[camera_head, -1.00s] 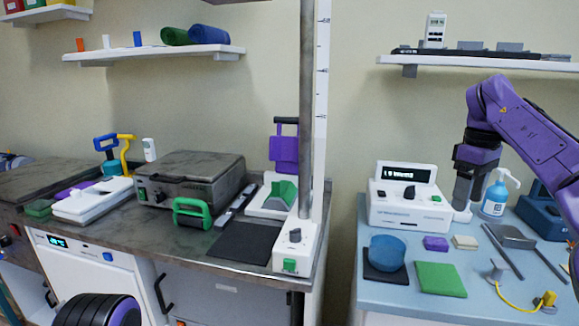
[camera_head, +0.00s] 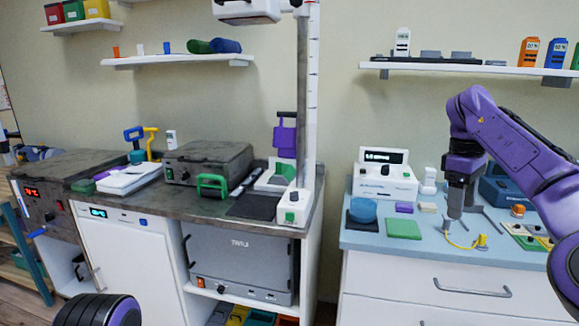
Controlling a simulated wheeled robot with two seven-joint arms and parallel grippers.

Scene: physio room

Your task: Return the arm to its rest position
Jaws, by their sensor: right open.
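My purple right arm (camera_head: 510,150) comes in from the right edge, bent at the elbow. Its grey right gripper (camera_head: 454,214) points down over the light blue counter (camera_head: 375,239), to the right of the white device with the display (camera_head: 387,182). The gripper is open and I see nothing held in it. Its tips look close to the small stand with the yellow cable (camera_head: 463,244); I cannot tell the gap. My left gripper is not in view; only a dark ribbed part with purple, likely my left arm, shows at the bottom left.
On the blue counter are a blue round bowl (camera_head: 362,210), a green pad (camera_head: 403,229) and a dark blue case (camera_head: 497,190). The left dark worktop (camera_head: 150,205) carries a grey box machine (camera_head: 208,163). Wall shelves hang above.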

